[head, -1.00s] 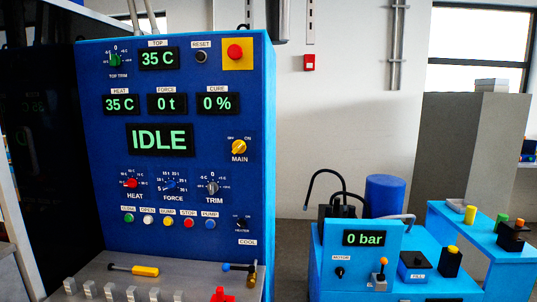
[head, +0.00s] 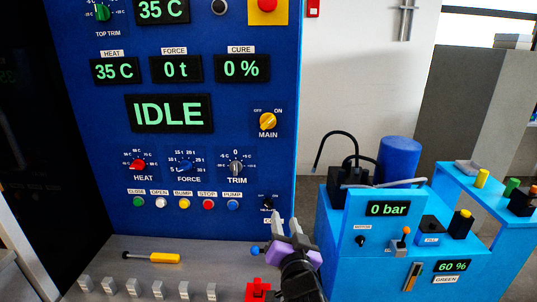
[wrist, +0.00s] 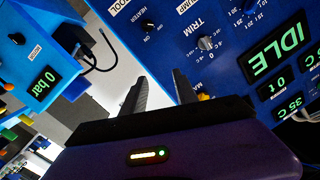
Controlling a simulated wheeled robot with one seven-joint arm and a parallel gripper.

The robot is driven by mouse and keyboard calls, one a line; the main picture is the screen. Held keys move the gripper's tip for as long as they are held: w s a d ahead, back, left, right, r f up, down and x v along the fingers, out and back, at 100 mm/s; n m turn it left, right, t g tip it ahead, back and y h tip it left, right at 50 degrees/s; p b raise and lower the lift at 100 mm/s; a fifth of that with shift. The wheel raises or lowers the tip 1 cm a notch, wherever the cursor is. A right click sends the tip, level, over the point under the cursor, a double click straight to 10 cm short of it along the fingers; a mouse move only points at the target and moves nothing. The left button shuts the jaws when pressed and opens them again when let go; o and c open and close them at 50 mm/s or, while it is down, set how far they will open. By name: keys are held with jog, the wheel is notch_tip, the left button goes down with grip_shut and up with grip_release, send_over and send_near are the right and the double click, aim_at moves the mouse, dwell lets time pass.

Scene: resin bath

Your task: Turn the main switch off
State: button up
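The main switch is a yellow knob (head: 267,121) on the blue control panel (head: 225,100), with OFF at its upper left and ON at its upper right. It looks turned toward ON. In the wrist view a bit of the yellow knob (wrist: 203,97) shows behind my gripper, mostly hidden. My gripper (head: 285,230) is in front of the panel's lower right, below the main switch and apart from it. In the wrist view its two fingers (wrist: 160,80) stand apart with nothing between them. The display (head: 169,113) reads IDLE.
The HEAT, FORCE and TRIM (head: 236,167) knobs, a row of coloured buttons and the black heater knob (head: 268,202) lie below the switch. A grey ledge with a yellow-handled tool (head: 165,258) juts out below. A blue pump unit (head: 345,235) stands at the right.

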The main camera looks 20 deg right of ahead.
aim_at(268, 123)
jog(key=w+a+r+m+h+p, duration=0.1)
jog(key=w+r+m, duration=0.3)
jog(key=r, duration=0.6)
jog(key=w+a+r+m+h+p, duration=0.1)
jog(key=w+r+h, duration=0.1)
jog(key=w+r, duration=0.6)
jog(key=shift+w+d+r+p, duration=0.35)
jog(key=shift+w+d, duration=0.1)
jog(key=shift+w, duration=0.4)
jog(key=shift+w+d+r+p, duration=0.25)
jog(key=shift+w+d+p, duration=0.15)
jog(key=shift+w, duration=0.5)
jog(key=shift+w+d+r+p, duration=0.3)
jog(key=shift+w+d, duration=0.15)
jog(key=shift+w, duration=0.4)
grip_shut()
